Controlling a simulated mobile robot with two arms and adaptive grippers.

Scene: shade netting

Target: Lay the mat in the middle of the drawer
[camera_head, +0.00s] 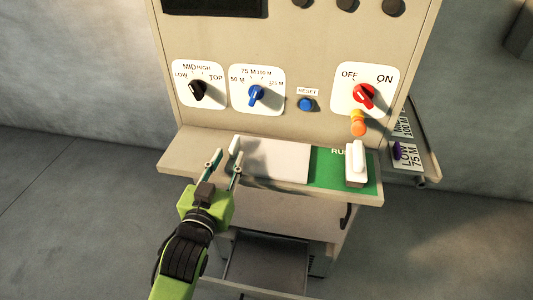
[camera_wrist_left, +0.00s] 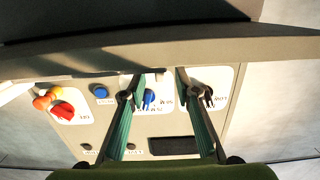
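My left gripper (camera_head: 225,166) is open and empty, with its two fingers apart at the front edge of the machine's ledge. Its fingers (camera_wrist_left: 158,78) also show apart in the left wrist view, with nothing between them. A drawer-like opening with a dark grey flat surface (camera_head: 268,268) lies below the ledge; my left arm is to its left. I cannot tell whether that surface is the mat or the drawer's bottom. A pale flat panel (camera_head: 280,160) and a green one (camera_head: 327,178) lie on the ledge. My right gripper is not in view.
The ledge (camera_head: 190,154) also carries a white block (camera_head: 355,165) on the green area and a small white upright piece (camera_head: 235,145). Knobs, a blue button (camera_head: 306,104) and a red switch (camera_head: 364,95) are on the panel behind. Open floor lies left of the machine.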

